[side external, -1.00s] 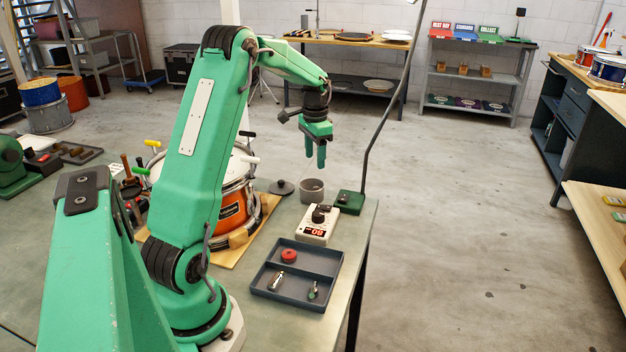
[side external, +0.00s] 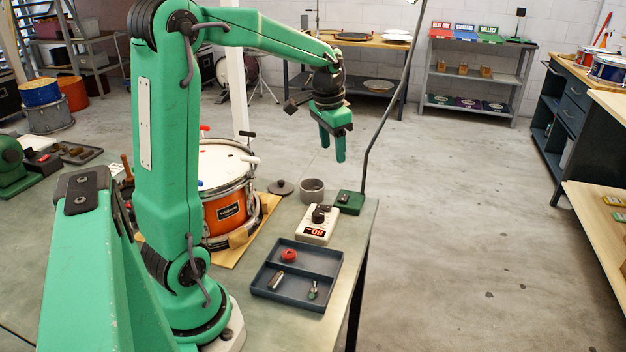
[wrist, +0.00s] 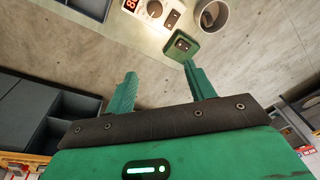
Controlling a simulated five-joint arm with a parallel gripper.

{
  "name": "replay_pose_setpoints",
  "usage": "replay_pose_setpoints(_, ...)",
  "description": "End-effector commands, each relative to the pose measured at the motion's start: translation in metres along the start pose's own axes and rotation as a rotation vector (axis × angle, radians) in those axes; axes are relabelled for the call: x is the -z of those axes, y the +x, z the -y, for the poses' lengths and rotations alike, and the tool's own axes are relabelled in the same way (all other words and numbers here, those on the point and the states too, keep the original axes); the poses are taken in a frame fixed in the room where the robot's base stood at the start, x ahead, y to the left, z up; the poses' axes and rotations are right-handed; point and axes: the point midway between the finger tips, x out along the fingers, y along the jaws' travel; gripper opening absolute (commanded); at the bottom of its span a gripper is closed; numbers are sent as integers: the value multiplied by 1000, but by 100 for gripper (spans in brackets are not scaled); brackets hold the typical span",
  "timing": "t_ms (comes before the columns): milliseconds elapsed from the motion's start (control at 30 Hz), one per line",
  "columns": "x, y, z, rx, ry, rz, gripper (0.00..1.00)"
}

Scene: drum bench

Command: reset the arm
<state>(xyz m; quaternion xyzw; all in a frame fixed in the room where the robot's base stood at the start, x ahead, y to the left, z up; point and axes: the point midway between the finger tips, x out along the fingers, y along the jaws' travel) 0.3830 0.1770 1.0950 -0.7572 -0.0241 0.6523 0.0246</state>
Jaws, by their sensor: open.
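My green gripper (side external: 332,150) hangs in the air above the right edge of the bench, in front of the far wooden-topped table. Its two fingers point down, apart, with nothing between them. In the wrist view my gripper (wrist: 158,88) also shows open and empty, and the bench items appear at the top, beyond the fingertips. My arm stands upright from its base on the bench, with the forearm reaching to the right.
An orange drum (side external: 229,210) sits on a wooden board. The floor to the right is clear.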

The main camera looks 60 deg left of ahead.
Motion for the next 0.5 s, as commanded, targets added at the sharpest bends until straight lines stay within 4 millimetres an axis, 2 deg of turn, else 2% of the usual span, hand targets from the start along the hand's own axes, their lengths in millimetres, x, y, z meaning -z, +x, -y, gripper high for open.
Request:
replay_pose_setpoints(33, -4, -9, -12, 4, 4, -17, 54)
replay_pose_setpoints(200, -20, -29, -45, 10, 2, -68, 54)
replay_pose_setpoints(500, -57, -54, -98, 5, -1, -159, 54)
